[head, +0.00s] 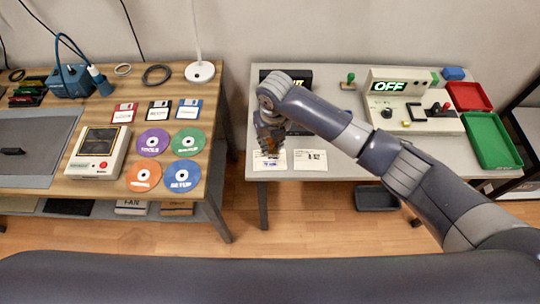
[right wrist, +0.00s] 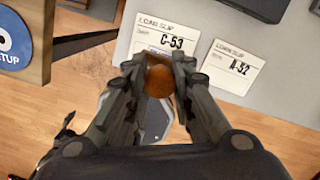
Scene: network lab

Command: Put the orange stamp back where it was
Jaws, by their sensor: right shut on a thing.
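My right gripper (head: 267,148) is over the front left part of the grey table (head: 340,135). It is shut on the orange stamp, which shows as an orange-brown block between the fingertips in the right wrist view (right wrist: 160,82). The stamp's lower end is hidden. The gripper is at the lower edge of a loan slip marked C-53 (right wrist: 168,38); I cannot tell whether the stamp touches it. A second slip, A-52 (right wrist: 232,68), lies to its right. A green stamp (head: 349,81) stands at the back of the table.
A dark display box (head: 298,75) is partly hidden behind my right arm. A console reading OFF (head: 412,113), a red tray (head: 470,96) and a green tray (head: 491,140) are on the right. A wooden table (head: 215,165) with discs and floppies stands left, across a gap.

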